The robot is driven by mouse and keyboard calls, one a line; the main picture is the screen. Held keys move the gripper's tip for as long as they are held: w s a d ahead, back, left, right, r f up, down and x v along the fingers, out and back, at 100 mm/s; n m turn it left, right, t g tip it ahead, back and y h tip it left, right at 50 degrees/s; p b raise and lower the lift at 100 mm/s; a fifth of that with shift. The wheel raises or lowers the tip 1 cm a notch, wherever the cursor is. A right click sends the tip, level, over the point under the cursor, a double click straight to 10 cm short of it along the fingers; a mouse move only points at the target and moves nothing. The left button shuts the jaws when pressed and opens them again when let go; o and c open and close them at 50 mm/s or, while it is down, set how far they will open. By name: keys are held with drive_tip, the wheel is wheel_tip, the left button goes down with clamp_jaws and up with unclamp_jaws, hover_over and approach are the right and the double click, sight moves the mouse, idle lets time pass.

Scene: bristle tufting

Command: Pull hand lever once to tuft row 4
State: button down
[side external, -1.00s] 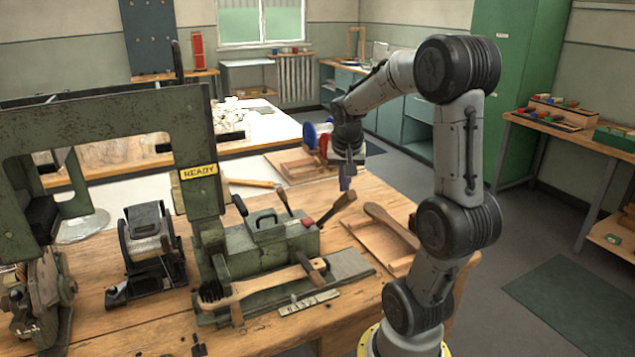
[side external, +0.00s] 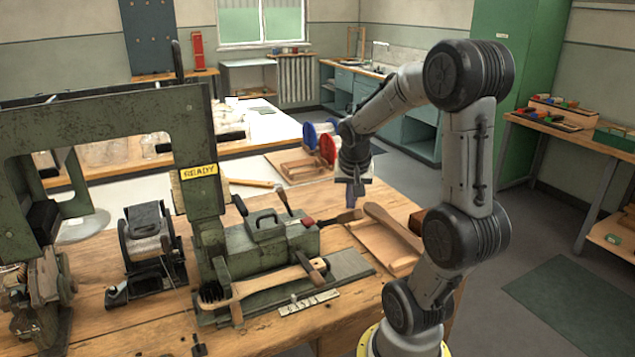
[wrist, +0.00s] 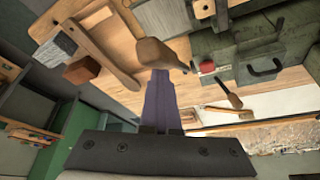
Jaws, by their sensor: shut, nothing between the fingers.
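The hand lever (side external: 338,217) is a wooden handle on the right end of the green machine box (side external: 268,240), beside a red block. It lies nearly level, sloping slightly up to its outer end. My gripper (side external: 349,206) is shut and empty, pointing down at the lever's outer end. In the wrist view the closed fingers (wrist: 160,78) overlap the rounded end of the wooden handle (wrist: 158,53); they look in contact, though any small gap is hidden. A wooden brush (side external: 265,286) with dark bristles at its left end lies before the box. A yellow sign (side external: 198,172) reads READY.
A wooden tray (side external: 378,246) with a wooden piece lies right of the lever, close to my arm. The tall green press frame (side external: 205,135) stands left. Red and blue spools (side external: 318,140) are behind my gripper. A marked strip (side external: 308,302) lies in front.

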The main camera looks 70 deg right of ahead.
drive_tip(key=shift+a+f, duration=0.1)
drive_tip(key=shift+f, duration=0.05)
wheel_tip(320, 180, up, 10)
drive_tip(key=w+d, duration=0.2)
idle(1.9)
drive_tip(key=shift+d, duration=0.1)
wheel_tip(320, 180, up, 14)
idle(1.4)
drive_tip(key=shift+w, duration=0.15)
drive_tip(key=w+a+f+n+t+y, duration=0.1)
drive_tip(key=a+n, duration=0.2)
drive_tip(key=a, duration=0.5)
drive_tip(key=w+a+n+t, duration=0.2)
drive_tip(key=a+n, duration=0.1)
drive_tip(key=a, duration=0.5)
drive_tip(key=s+a+f+n+y, duration=0.1)
drive_tip(key=s+a+f+n, duration=0.1)
drive_tip(key=a+f+n, duration=0.1)
drive_tip(key=s+a+f+n+t+y, duration=0.1)
drive_tip(key=s+a+f+n, duration=0.1)
drive_tip(key=a+f, duration=0.3)
drive_tip(key=s+a+f+n+y, duration=0.1)
drive_tip(key=a+f+n, duration=0.3)
drive_tip(key=f, duration=0.4)
drive_tip(key=shift+s+a+f, duration=0.3)
drive_tip(key=shift+s+a, duration=0.2)
drive_tip(key=shift+s, duration=0.25)
